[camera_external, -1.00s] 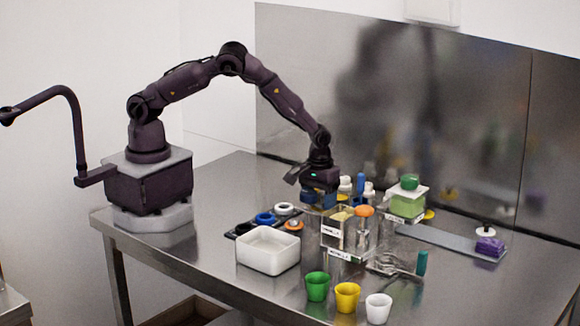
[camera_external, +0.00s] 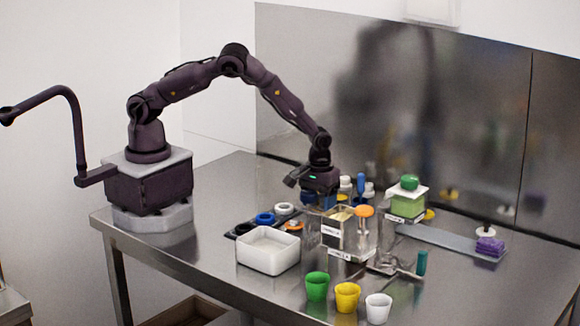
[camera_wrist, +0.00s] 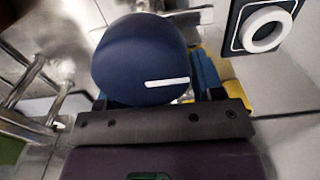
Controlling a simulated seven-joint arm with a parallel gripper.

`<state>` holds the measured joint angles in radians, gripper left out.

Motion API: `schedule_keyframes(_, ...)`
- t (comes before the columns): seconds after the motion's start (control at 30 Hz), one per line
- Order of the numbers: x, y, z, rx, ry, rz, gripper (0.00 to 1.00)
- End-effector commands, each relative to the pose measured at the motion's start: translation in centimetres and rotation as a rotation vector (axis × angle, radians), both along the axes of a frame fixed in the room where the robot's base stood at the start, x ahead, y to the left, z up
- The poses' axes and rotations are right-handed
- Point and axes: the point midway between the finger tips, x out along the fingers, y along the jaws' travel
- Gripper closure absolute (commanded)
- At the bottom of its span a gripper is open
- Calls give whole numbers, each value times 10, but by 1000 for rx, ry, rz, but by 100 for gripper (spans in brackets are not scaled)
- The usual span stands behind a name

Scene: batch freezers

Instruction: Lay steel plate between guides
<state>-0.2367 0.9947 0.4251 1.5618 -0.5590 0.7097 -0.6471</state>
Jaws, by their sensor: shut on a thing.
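My gripper (camera_external: 320,203) is low over the bench, behind the clear box (camera_external: 349,232). In the wrist view a dark blue rounded knob (camera_wrist: 140,62) with a white stripe fills the space in front of my gripper, which is shut on it. What lies under the knob is hidden. A long flat grey plate (camera_external: 445,239) lies on the bench at the right, with a purple block (camera_external: 490,246) on its far right end. I cannot tell whether this is the task's steel plate. I cannot make out the guides clearly.
A white tub (camera_external: 268,250) stands left of the clear box. Green (camera_external: 317,287), yellow (camera_external: 347,298) and white (camera_external: 379,308) cups stand at the front. A teal-handled crank (camera_external: 421,262) and a green-knobbed container (camera_external: 407,200) stand to the right. The bench's left part is clear.

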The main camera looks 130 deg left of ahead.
Motion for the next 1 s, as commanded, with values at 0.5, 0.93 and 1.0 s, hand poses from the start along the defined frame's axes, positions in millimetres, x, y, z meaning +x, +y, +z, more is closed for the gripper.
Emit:
schedule_keyframes(0.5,0,0,-4,4,0,3,14)
schedule_keyframes(0.93,0,0,-4,2,0,4,0)
schedule_keyframes(1.0,0,0,-4,2,0,4,0)
